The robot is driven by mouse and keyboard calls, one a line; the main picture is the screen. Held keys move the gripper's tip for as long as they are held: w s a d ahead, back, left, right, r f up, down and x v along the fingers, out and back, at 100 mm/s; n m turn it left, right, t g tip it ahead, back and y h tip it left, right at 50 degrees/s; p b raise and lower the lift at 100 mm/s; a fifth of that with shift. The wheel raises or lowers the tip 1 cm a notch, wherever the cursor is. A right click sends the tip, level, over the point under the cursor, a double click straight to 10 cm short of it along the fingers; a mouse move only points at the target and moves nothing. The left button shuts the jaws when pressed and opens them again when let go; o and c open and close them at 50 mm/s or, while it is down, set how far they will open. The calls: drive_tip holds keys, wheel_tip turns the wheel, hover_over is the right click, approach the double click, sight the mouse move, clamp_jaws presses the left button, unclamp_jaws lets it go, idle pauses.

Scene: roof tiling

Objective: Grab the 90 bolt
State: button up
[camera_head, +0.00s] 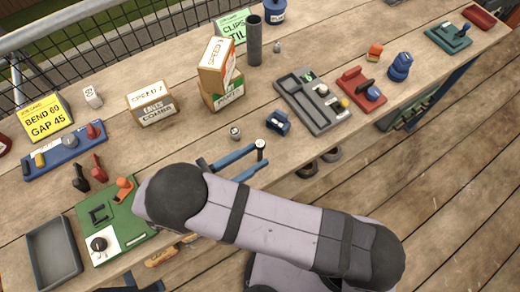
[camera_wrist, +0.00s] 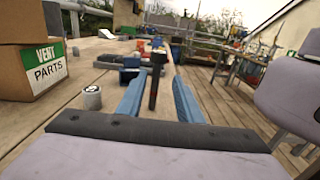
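My gripper (camera_head: 264,154) has two blue fingers, which also show in the wrist view (camera_wrist: 156,85). They are apart. A dark upright bolt (camera_wrist: 156,72) with an orange-red band stands between the fingertips in the wrist view, with a gap on each side. In the head view the bolt's pale round top (camera_head: 260,143) shows at the fingertips; I cannot read a number on it. A short grey cylinder (camera_head: 235,132) with a light top stands apart, left of the fingers; it also shows in the wrist view (camera_wrist: 92,97).
A blue block (camera_head: 278,122) lies just beyond the fingertips. Stacked cartons (camera_head: 215,70) stand farther back, beside a grey pipe (camera_head: 254,40). A grey tray (camera_head: 305,98) and a red tray (camera_head: 362,92) sit to the right. The bench's front edge runs beneath my arm.

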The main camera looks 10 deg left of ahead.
sight(259, 153)
drive_tip(key=shift+p+x, duration=0.45)
drive_tip(key=shift+x, duration=0.6)
drive_tip(key=shift+w+d+r+p, duration=0.25)
drive_tip(key=shift+w+d+p, duration=0.05)
drive_tip(key=shift+w+p, duration=0.2)
drive_tip(key=p+x, duration=0.1)
drive_tip(key=x, duration=0.2)
drive_tip(key=shift+w+a+r+p, duration=0.1)
drive_tip(key=shift+w+p, duration=0.1)
drive_tip(key=shift+p, duration=0.1)
drive_tip(key=shift+w+d, duration=0.3)
drive_tip(key=shift+w, duration=0.05)
clamp_jaws()
